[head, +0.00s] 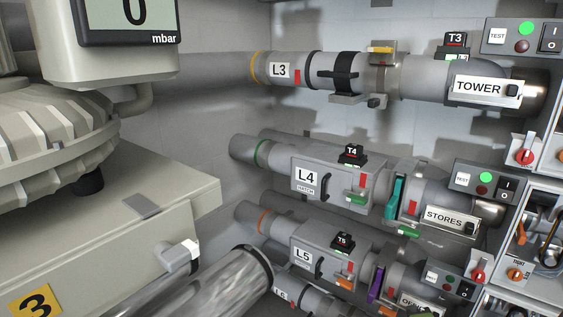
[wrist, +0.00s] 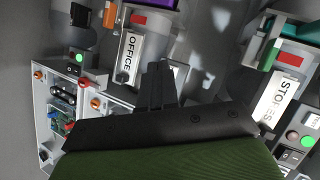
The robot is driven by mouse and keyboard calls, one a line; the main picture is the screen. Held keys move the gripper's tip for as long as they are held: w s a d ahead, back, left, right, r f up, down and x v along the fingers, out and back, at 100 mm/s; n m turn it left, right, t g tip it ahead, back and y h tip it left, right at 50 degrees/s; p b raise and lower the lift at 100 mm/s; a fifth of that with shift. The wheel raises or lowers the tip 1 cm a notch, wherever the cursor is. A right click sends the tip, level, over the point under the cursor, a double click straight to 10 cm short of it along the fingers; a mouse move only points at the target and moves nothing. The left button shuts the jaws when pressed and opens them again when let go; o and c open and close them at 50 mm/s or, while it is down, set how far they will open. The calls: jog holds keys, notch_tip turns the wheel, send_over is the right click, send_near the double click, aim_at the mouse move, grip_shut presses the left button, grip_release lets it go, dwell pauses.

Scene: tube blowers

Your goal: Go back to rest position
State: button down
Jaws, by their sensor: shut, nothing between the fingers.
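My gripper (wrist: 158,72) shows in the wrist view, with its black fingers together in the middle of the picture and nothing between them. Its dark mount and a green surface fill the bottom. The OFFICE label plate (wrist: 129,55) lies just left of the fingers, and the STORES label plate (wrist: 275,103) lies to the right. Whether the fingers touch anything behind them I cannot tell. In the head view I do not see my gripper. There the tube lines TOWER (head: 478,87), STORES (head: 444,217) and OFFICE (head: 418,302) run one above another.
A large blower with a gauge reading 0 mbar (head: 135,14) stands at the left in the head view. Switch boxes and an open panel (head: 535,235) line the right edge. A panel of connectors (wrist: 62,105) is at left in the wrist view.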

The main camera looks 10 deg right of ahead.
jog(key=a+r+n+g+y, duration=0.2)
jog(key=a+r+n+y, duration=0.1)
jog(key=a+n, duration=0.55)
jog(key=a+r+n+g+y, duration=0.2)
jog(key=a+r+n, duration=0.3)
jog(key=a, duration=0.6)
jog(key=s+a+r+n+g, duration=0.1)
jog(key=s+a+r+n, duration=0.2)
jog(key=s, duration=0.6)
jog(key=s+a+r+n+g, duration=0.1)
jog(key=s+a+r+n, duration=0.25)
jog(key=s, duration=0.55)
notch_tip(320, 180, up, 18)
jog(key=p, duration=1.8)
jog(key=shift+d+g+y, duration=0.2)
jog(key=shift+g+y, duration=0.1)
